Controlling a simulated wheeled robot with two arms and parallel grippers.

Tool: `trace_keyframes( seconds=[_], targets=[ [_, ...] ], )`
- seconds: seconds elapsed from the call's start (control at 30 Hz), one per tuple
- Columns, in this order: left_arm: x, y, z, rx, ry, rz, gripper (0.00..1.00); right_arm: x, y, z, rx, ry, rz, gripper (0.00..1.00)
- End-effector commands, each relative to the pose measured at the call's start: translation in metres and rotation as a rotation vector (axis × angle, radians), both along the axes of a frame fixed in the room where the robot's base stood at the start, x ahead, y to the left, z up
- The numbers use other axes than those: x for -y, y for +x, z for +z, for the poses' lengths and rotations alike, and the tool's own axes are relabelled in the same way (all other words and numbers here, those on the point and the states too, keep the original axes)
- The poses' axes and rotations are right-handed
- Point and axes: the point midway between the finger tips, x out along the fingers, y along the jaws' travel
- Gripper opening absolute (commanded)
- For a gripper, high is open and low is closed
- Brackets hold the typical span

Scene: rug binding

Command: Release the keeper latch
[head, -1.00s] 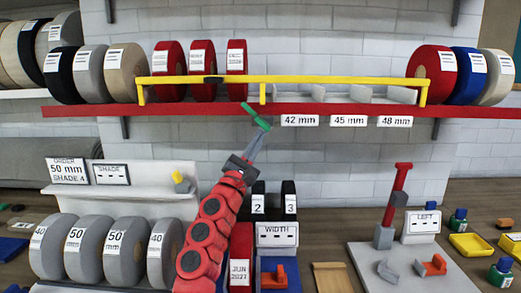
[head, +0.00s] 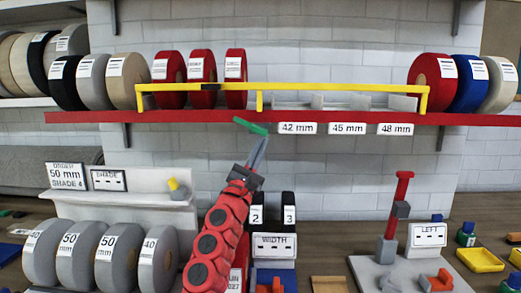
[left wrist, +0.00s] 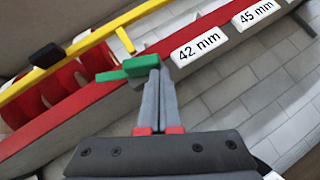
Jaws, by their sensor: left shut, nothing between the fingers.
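A yellow keeper bar (head: 335,87) runs along the front of the red shelf edge (head: 330,117), with a black block (head: 210,87) on it. A green lever-like piece (head: 250,127) is at the red shelf edge, below the bar's middle post. My left gripper (head: 262,143) is shut and empty, its tips right at the green piece. In the left wrist view, the green piece (left wrist: 112,75) overlaps the closed fingertips (left wrist: 157,65); whether they touch it I cannot tell. The black block also shows there (left wrist: 47,55). My right gripper is out of view.
Red rolls (head: 202,66) stand behind the bar at left, with empty grey dividers (head: 317,101) to their right. Grey rolls (head: 75,250) stand at lower left. A red-handled fixture (head: 398,210) stands at right. The white brick wall (head: 340,170) ahead is clear.

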Motion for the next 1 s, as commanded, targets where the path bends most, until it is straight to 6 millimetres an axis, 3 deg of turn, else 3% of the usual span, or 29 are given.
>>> trace_keyframes(
  seconds=[0.53,1.0],
  targets=[
    [-0.001,-0.004,-0.005,-0.003,0.002,-0.001,0.00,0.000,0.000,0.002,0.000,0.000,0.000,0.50],
    [-0.022,-0.047,-0.041,-0.001,-0.007,0.000,0.00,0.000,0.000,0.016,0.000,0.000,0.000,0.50]
  ],
)
